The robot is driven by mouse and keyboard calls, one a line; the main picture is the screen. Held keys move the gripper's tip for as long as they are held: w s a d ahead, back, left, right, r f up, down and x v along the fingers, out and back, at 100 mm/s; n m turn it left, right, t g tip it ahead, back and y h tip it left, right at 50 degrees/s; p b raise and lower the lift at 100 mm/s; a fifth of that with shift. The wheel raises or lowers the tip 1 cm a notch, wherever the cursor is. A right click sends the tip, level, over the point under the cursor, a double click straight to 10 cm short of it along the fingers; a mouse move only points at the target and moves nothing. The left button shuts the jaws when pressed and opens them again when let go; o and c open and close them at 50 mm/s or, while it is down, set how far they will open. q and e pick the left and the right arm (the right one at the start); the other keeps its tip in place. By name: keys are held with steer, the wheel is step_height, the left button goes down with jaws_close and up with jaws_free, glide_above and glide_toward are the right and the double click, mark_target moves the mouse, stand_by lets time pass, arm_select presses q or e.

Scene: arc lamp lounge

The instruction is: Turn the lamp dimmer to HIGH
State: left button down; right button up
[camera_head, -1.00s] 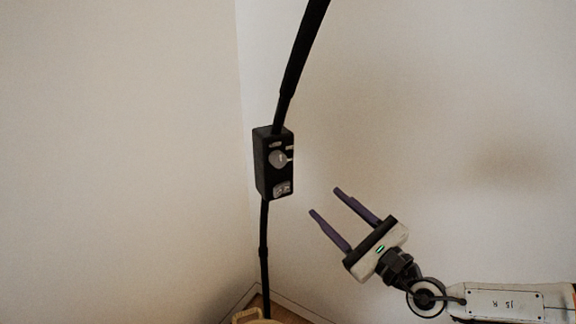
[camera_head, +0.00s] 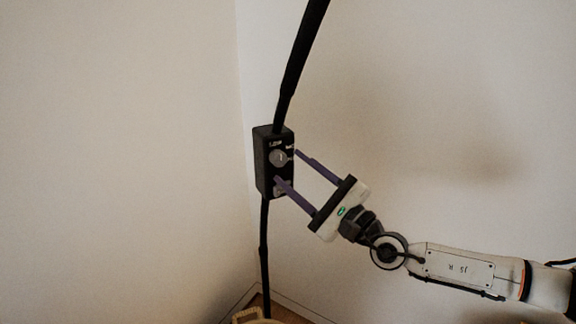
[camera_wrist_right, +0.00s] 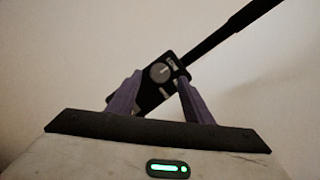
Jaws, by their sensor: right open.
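The lamp dimmer is a black box (camera_head: 263,165) on the black lamp pole (camera_head: 296,70). A round grey knob (camera_head: 279,158) with a small light mark sits on its face, with pale lettering around it. My right gripper (camera_head: 288,166) is open, its two purple fingers reaching toward the box face, one at the upper right of the knob and one below it. In the right wrist view the knob (camera_wrist_right: 160,72) shows between and beyond the fingertips. I cannot tell whether the fingers touch the box. The lower label is partly hidden by a finger. My left gripper is not in view.
Plain pale walls (camera_head: 430,90) meet in a corner behind the pole. A light-coloured rim (camera_head: 250,314) of some object shows at the bottom by the pole's foot. The space left of the pole is free.

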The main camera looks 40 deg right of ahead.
mark_target(278, 158)
steer(key=shift+x, duration=0.9)
steer(key=shift+w+r, duration=0.1)
steer(key=shift+w, duration=0.3)
steer(key=c, duration=1.1)
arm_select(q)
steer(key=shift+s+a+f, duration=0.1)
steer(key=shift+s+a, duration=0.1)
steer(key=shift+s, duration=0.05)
arm_select(e)
steer(key=shift+o, duration=0.2)
